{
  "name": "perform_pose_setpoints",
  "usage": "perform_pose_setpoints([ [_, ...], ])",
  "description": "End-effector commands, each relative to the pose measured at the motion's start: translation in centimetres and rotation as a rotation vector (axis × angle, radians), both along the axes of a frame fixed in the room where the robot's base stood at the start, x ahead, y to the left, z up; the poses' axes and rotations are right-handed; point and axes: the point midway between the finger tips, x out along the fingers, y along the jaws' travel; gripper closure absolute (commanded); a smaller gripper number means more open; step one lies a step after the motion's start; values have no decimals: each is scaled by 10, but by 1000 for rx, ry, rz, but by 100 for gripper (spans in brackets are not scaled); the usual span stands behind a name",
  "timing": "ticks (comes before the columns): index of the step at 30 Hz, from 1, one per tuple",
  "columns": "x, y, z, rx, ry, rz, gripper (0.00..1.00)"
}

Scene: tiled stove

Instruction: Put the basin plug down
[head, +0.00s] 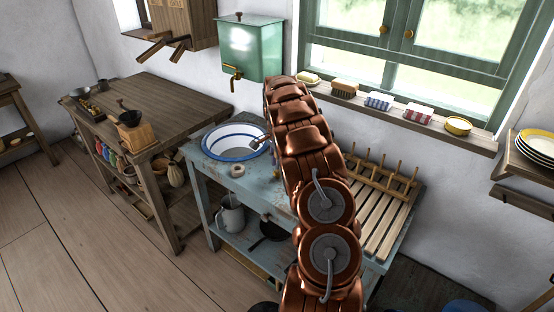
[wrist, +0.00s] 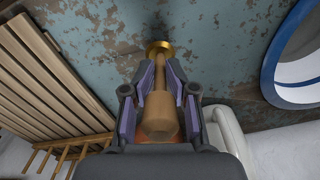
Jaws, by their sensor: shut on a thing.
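My gripper (wrist: 159,78) is shut on a tapered wooden piece with a brass disc at its far end, which I take as the basin plug (wrist: 158,115). The disc is over the worn blue tabletop (wrist: 105,40), between the basin and a slatted rack; I cannot tell whether it touches. The white basin with blue rims (wrist: 312,68) is at the right of the wrist view. In the head view the basin (head: 232,142) is left of my arm, set in the blue stand (head: 200,165). My arm hides most of the gripper and the plug there.
A slatted wooden drying rack (wrist: 40,65) with pegs lies on the stand's other side. A green water tank with a brass tap (head: 250,48) hangs above.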

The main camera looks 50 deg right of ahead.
Motion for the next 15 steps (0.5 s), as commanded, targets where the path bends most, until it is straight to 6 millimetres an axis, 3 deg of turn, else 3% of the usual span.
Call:
perform_pose_setpoints([
  [11, 0, 0, -4, -1, -1, 1, 100],
  [12, 0, 0, -4, -1, -1, 1, 76],
  [15, 0, 0, -4, -1, -1, 1, 65],
])
